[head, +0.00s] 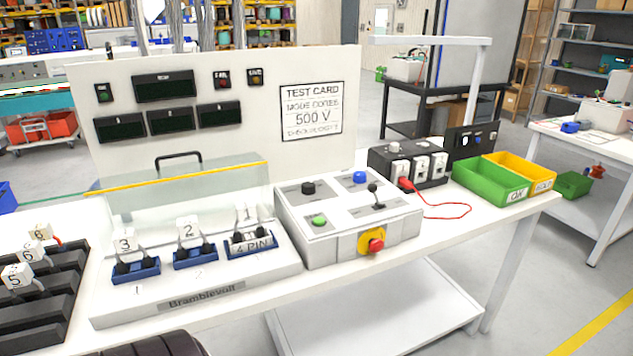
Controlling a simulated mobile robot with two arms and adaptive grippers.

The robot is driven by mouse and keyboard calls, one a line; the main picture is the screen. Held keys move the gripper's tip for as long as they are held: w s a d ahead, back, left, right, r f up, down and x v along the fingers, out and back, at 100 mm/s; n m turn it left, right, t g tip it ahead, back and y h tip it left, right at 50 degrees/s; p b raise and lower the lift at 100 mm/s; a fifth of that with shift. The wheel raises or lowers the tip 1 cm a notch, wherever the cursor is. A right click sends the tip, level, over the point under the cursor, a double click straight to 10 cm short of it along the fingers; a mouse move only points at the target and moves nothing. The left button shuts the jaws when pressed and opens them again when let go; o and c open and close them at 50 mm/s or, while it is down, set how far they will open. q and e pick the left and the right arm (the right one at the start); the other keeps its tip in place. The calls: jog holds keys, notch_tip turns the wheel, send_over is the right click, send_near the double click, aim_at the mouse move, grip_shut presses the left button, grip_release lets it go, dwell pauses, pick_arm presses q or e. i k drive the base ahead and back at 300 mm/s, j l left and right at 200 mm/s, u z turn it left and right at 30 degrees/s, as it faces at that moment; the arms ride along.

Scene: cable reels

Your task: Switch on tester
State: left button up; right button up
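The tester has a white upright panel (220,130) with several dark displays, such as the wide top one (164,86). A grey control box (345,215) in front of it carries a black knob (308,188), a green button (319,221), a blue button (360,177) and a black lever-like switch (376,197). A red button on a yellow mount (371,242) is on its front face. A white fixture (200,290) with blue sockets labelled 1, 2 and 3 stands left of the box, under a raised clear cover (190,185).
A black rack (45,290) with tagged plugs is at the left. A dark unit (408,165) with a red lead, a green bin (490,180) and a yellow bin (522,170) stand to the right.

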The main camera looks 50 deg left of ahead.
aim_at(372, 187)
jog(key=u, duration=1.3)
jog(key=i+j+z, duration=0.25)
jog(key=j+z, duration=0.3)
jog(key=i+l, duration=0.05)
jog(key=l, duration=0.05)
